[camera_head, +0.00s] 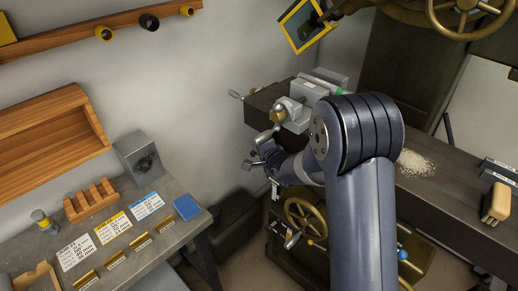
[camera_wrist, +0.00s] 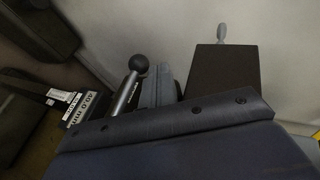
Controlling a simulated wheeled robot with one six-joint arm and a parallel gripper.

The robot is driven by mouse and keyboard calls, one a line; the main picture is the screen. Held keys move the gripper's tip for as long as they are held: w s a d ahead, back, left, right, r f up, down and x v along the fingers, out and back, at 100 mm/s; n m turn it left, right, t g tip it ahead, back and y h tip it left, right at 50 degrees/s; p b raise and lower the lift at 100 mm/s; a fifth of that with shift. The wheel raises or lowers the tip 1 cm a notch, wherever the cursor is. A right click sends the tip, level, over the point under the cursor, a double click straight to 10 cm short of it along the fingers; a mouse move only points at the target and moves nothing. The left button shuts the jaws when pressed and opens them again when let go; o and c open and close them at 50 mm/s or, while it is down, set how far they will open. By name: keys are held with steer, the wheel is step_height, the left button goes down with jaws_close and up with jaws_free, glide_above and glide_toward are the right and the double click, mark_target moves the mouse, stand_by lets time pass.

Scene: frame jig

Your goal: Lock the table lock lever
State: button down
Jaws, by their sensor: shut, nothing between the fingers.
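A silver lever (camera_wrist: 125,92) with a black ball knob stands tilted in the wrist view, beside a white scale label (camera_wrist: 76,108). It is the likely table lock lever. My gripper (camera_head: 262,156) shows small in the head view, at the front of the dark machine table (camera_head: 262,107), left of my arm's bend. It is shut and empty. Its fingertips lie close to the lever area, but I cannot tell whether they touch the lever. My own dark blue link covers the lower wrist view and hides the lever's base.
A grey vise (camera_head: 312,93) sits on the machine table. A brass handwheel (camera_head: 305,218) is below it, and a grey crank handle (camera_head: 235,95) sticks out at the table's left end. A workbench (camera_head: 180,196) with labels stands at lower left.

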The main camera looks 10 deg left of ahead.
stand_by(0.4)
steer(key=b+v, duration=0.1)
steer(key=v, duration=0.9)
steer(key=shift+s+d, duration=0.2)
steer(key=shift+s, duration=0.15)
steer(key=shift+r, duration=0.15)
steer(key=p+x, duration=0.1)
steer(key=x, duration=1)
steer(key=shift+d, duration=0.1)
steer(key=shift+s+r, duration=0.1)
steer(key=shift+s, duration=0.05)
